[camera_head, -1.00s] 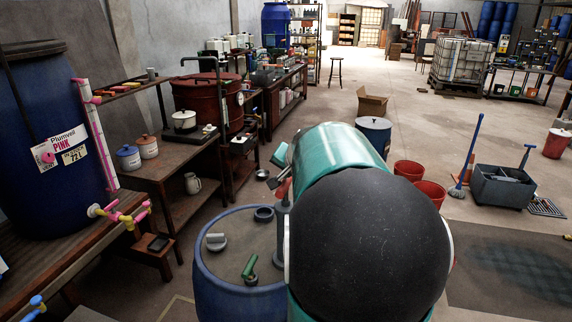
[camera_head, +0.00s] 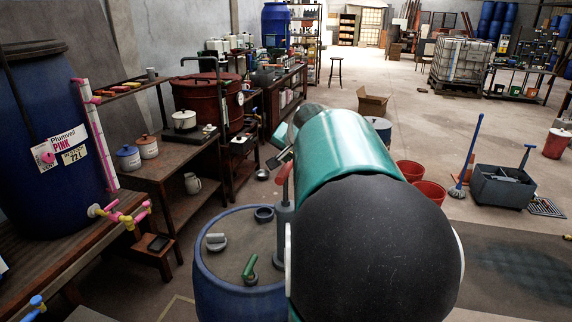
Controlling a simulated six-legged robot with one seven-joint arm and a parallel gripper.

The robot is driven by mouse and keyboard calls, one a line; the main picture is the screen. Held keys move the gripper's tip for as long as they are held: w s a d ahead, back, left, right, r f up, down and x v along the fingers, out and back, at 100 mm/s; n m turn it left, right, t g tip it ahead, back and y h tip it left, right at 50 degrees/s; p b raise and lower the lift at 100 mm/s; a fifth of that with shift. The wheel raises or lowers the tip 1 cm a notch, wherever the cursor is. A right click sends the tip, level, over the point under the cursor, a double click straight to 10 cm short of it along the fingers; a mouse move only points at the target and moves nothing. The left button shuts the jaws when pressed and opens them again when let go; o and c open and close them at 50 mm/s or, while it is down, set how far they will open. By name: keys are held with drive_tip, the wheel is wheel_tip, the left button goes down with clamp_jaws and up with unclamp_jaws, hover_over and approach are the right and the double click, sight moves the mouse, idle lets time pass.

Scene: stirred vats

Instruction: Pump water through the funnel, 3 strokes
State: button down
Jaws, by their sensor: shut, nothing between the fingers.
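A blue drum (camera_head: 215,282) stands at the lower middle. On its lid are a dark ring-shaped fitting (camera_head: 264,214), a grey fitting (camera_head: 216,242) and a green-handled fitting (camera_head: 250,266). A grey upright pump body (camera_head: 284,228) with a red handle (camera_head: 285,177) rises at the lid's right side, partly covered by my arm. My gripper (camera_head: 278,159) is small and partly hidden beyond my arm, close to the top of the red handle. It looks shut and empty; whether it touches the handle I cannot tell. I cannot make out a funnel for sure.
A workbench with a white pot (camera_head: 184,120) and a red vat (camera_head: 203,103) stands left. A large blue vat (camera_head: 45,160) with pink and yellow pipes is at far left. Red buckets (camera_head: 429,191) and a grey mop bucket (camera_head: 502,186) stand right.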

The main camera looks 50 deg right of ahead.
sight(289, 169)
drive_tip(key=shift+r, duration=3.05)
idle(0.5)
drive_tip(key=shift+s+d+f+n+t+y, duration=0.15)
drive_tip(key=shift+f+n+t+y, duration=0.1)
drive_tip(key=shift+f+n+y, duration=1.15)
drive_tip(key=shift+w+d+f+n+t+y, duration=0.2)
drive_tip(key=shift+f+n+y, duration=0.7)
drive_tip(key=shift+f+n, duration=0.9)
drive_tip(key=shift+f, duration=0.3)
